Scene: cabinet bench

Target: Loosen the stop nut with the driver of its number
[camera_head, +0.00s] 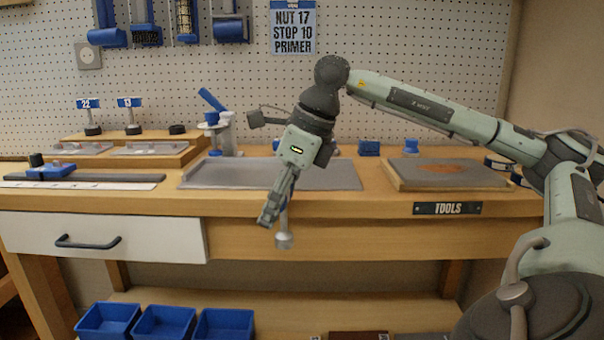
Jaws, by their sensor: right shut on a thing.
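My right gripper (268,216) hangs in front of the bench's front edge, pointing down and left. It is shut on a tool with a grey round end (284,241), probably a driver; the gripper hides most of it and no number shows. Number tags 22 (88,103) and 13 (129,102) stand above dark round pieces on the wooden rack (190,150). A third dark round piece (177,129) there has no tag in sight. I cannot make out the stop nut. My left gripper is out of view.
A grey fixture with a blue lever (212,100) stands behind the grey tray (215,173). A board with an orange-brown patch (440,167) lies at the right above the TOOLS label (447,208). The white drawer (110,238) is shut. Blue bins (165,323) sit below.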

